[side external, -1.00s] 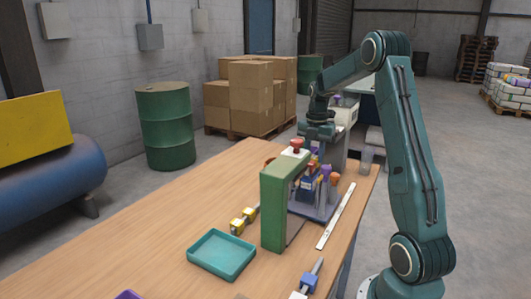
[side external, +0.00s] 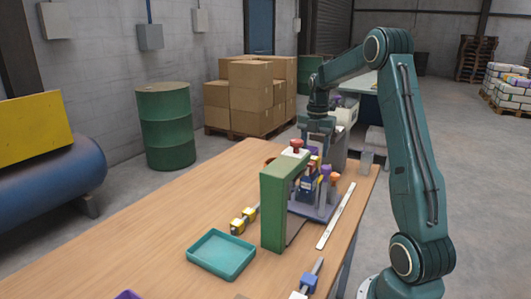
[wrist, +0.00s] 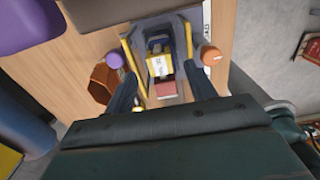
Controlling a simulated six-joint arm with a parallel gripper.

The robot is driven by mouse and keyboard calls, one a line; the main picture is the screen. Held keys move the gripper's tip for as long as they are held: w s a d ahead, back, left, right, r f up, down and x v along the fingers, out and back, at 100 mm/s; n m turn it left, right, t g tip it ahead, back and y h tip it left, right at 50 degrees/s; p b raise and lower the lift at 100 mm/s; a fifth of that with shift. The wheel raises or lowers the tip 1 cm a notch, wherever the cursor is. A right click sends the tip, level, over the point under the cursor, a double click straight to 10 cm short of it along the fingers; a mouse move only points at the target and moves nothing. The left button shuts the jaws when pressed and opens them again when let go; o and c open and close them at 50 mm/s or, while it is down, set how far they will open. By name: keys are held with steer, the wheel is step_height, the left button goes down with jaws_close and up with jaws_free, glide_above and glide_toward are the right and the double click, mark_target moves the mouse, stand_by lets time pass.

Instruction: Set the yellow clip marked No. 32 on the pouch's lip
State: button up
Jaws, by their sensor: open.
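My gripper (side external: 318,152) hangs over the rack behind the green upright block in the side view. In the wrist view its two dark fingers are apart (wrist: 162,90). Between and beyond them is a yellow piece with dark marks (wrist: 158,66), perhaps the clip; I cannot read the number surely. A pinkish-red block (wrist: 166,89) is just nearer. No grip on either shows. A dark blue piece with a pale label (side external: 308,186) stands in the rack in the side view. I cannot make out the pouch's lip surely.
The green block (side external: 273,212) stands tall in front of the rack, a red knob (side external: 296,143) near its top. Orange (wrist: 211,55) and purple (wrist: 114,60) caps flank the fingers. A teal tray (side external: 221,254) and white strip (side external: 337,216) lie nearby. The left tabletop is mostly clear.

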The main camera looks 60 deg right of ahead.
step_height(320, 180, up, 12)
steer(key=shift+f, duration=0.25)
stand_by(0.3)
steer(key=s+a+r+m+t+h, duration=0.15)
steer(key=a+m, duration=0.25)
steer(key=a, duration=0.7)
steer(key=s+a+r+m+t+y, duration=0.15)
steer(key=a+m, duration=0.25)
steer(key=a, duration=0.6)
steer(key=s+a+f+m+t, duration=0.1)
steer(key=s+a+f+m, duration=0.2)
steer(key=s+a+m, duration=0.2)
steer(key=s+a+f+m+t, duration=0.1)
steer(key=s+a+f+m, duration=0.2)
steer(key=s+a+m, duration=0.2)
steer(key=s+a, duration=0.2)
steer(key=a, duration=0.2)
steer(key=shift+f+t, duration=0.15)
steer(key=shift+t, duration=0.15)
